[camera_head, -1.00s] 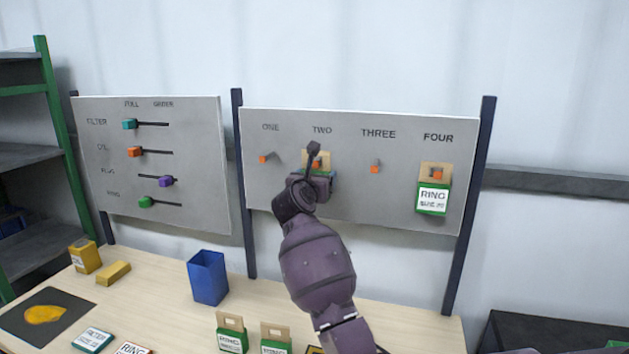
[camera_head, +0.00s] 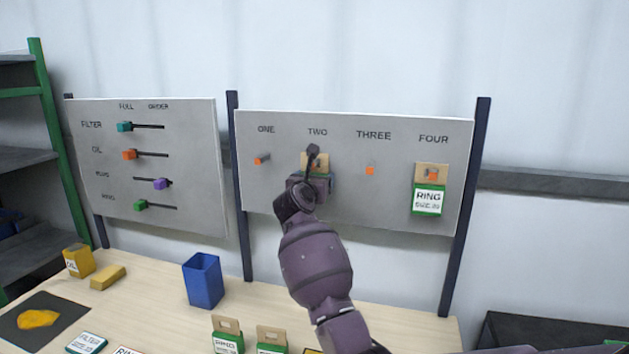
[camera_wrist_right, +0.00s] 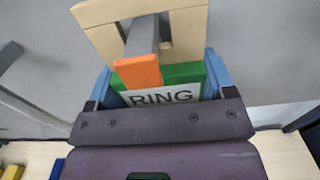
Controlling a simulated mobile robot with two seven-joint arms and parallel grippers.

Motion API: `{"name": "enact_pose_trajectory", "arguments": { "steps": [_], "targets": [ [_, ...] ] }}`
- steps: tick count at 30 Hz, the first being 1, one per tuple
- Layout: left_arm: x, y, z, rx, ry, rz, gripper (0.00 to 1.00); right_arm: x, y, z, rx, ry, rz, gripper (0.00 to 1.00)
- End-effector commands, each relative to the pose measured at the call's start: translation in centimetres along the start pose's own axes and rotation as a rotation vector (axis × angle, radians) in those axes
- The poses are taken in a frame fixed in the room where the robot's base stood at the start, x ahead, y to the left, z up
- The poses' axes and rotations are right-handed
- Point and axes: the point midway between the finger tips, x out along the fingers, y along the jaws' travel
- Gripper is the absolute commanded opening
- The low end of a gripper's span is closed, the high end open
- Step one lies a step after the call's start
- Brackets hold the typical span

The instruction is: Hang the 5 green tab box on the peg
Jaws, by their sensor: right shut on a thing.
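My right gripper (camera_head: 318,184) is at peg TWO on the right board and is shut on a green box with a cardboard tab (camera_head: 317,162). In the right wrist view the box (camera_wrist_right: 182,74) shows a white RING label between the fingers (camera_wrist_right: 160,85). Peg TWO, a grey bar with an orange tip (camera_wrist_right: 138,71), appears to run through the opening of the tab (camera_wrist_right: 100,12), its tip in front of the box. In the head view my arm hides most of the box. A similar green RING box (camera_head: 428,200) hangs on peg FOUR. My left gripper is out of view.
Pegs ONE (camera_head: 262,159) and THREE (camera_head: 370,171) are bare. Two green tab boxes (camera_head: 228,343) (camera_head: 271,347) stand at the table's front. A blue bin (camera_head: 203,280), yellow boxes (camera_head: 79,260) and a slider board (camera_head: 145,160) are at left.

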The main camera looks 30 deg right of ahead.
Motion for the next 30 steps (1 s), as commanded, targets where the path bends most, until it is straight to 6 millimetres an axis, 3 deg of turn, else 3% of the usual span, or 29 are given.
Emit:
{"name": "enact_pose_trajectory", "arguments": {
  "steps": [10,11,15,24,30],
  "targets": [
    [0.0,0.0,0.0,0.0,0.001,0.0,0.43,0.0,0.0,0.0,0.0,0.0,0.0,0.52],
    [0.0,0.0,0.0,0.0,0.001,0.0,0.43,0.0,0.0,0.0,0.0,0.0,0.0,0.78],
    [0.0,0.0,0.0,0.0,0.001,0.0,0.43,0.0,0.0,0.0,0.0,0.0,0.0,0.99],
    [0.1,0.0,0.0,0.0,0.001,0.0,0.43,-0.3,0.1,-0.1,0.0,0.001,0.001,1.0],
    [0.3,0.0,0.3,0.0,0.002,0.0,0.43,-2.4,0.1,-0.2,0.002,0.001,0.002,1.0]
  ]
}}
